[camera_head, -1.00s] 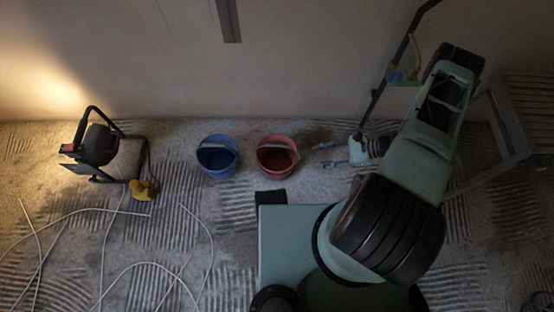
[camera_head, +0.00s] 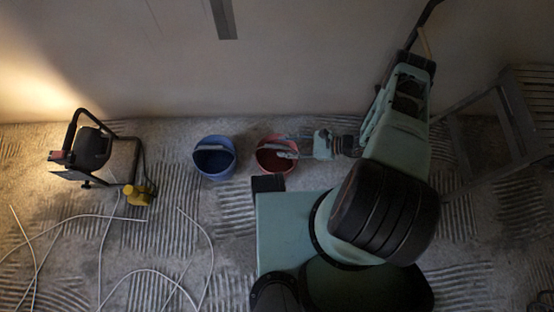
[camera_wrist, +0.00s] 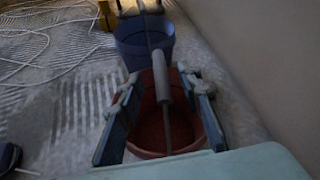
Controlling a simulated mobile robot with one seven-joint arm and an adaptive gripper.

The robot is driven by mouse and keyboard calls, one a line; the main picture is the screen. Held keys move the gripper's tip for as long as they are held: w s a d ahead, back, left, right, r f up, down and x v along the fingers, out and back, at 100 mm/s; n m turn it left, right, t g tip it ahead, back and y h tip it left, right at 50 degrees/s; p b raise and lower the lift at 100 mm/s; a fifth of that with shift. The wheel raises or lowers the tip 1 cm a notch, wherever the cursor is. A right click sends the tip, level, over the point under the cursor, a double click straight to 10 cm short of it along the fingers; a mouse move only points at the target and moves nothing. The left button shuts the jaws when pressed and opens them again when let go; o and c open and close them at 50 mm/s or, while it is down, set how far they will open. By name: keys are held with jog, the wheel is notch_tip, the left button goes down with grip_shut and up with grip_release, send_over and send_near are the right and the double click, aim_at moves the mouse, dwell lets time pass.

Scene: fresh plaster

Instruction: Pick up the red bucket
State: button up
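The red bucket (camera_head: 272,162) stands upright on the floor near the wall, right of a blue bucket (camera_head: 215,165). In the wrist view the red bucket (camera_wrist: 150,138) fills the lower middle, and its handle grip (camera_wrist: 160,78) runs up between the fingers. My gripper (camera_head: 284,147) reaches in from the right over the red bucket's rim. In the wrist view my gripper (camera_wrist: 160,88) is open, with one finger on each side of the handle, apart from it. The far side of the handle is partly hidden in the head view.
The blue bucket (camera_wrist: 145,40) stands just beyond the red one. A black work lamp (camera_head: 92,148) and a yellow object (camera_head: 138,194) are at left, with white cables (camera_head: 120,218) on the floor. A ladder (camera_head: 518,120) stands at right. The wall is close behind the buckets.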

jog(key=x, duration=0.3)
jog(key=shift+w+a+f+b, duration=0.1)
jog(key=shift+a+f+b, duration=0.05)
jog(key=shift+b, duration=0.15)
jog(key=shift+c, duration=0.2)
grip_shut()
